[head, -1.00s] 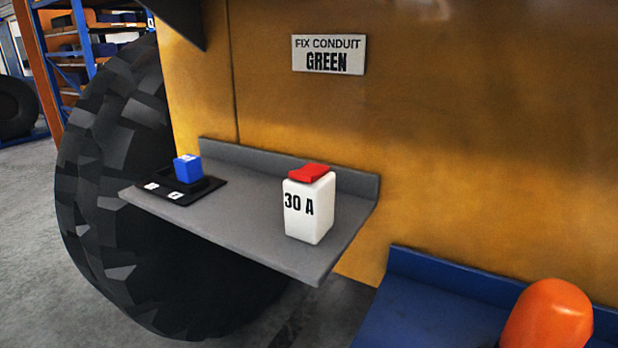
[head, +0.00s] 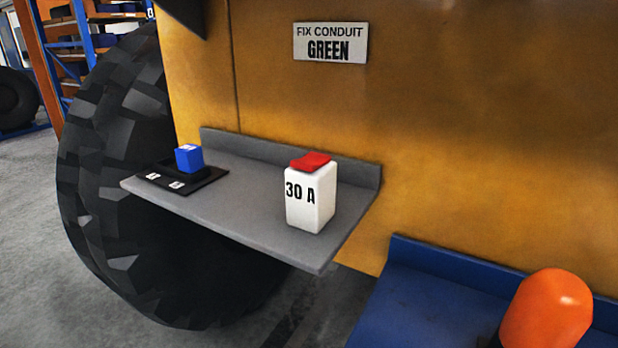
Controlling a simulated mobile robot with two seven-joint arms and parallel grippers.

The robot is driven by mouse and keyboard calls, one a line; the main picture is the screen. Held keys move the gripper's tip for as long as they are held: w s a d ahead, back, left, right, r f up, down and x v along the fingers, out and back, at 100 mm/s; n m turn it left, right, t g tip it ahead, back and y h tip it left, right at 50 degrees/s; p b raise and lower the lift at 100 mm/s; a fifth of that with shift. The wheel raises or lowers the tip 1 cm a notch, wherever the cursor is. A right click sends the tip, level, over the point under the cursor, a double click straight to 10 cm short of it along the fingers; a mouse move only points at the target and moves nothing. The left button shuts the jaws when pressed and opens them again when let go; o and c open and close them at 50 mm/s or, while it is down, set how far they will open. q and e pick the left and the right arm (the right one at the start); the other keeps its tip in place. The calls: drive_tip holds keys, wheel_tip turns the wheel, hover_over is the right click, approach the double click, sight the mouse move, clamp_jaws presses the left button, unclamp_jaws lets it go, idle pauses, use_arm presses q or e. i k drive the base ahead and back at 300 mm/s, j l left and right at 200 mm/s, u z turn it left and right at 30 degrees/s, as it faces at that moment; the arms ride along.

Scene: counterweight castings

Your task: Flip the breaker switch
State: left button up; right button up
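The breaker is a white upright box (head: 311,205) marked "30 A", standing on a grey shelf (head: 240,213) near its right end. A red switch piece (head: 310,161) lies on its top, slightly tilted. A black base plate (head: 181,180) with small white labels sits at the left end of the shelf, with a blue block (head: 189,158) standing on it. Neither of my grippers shows in the head view.
A sign (head: 330,43) reading "FIX CONDUIT GREEN" is on the yellow wall (head: 450,150). A large black tyre (head: 115,190) stands left of and below the shelf. A blue shelf (head: 425,300) at lower right bears an orange rounded object (head: 547,312). The grey shelf's middle is clear.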

sight(312, 161)
drive_tip(key=k+l+u, duration=0.2)
drive_tip(key=u, duration=0.2)
drive_tip(key=k+u, duration=0.85)
drive_tip(key=i+l, duration=0.05)
drive_tip(key=i, duration=0.05)
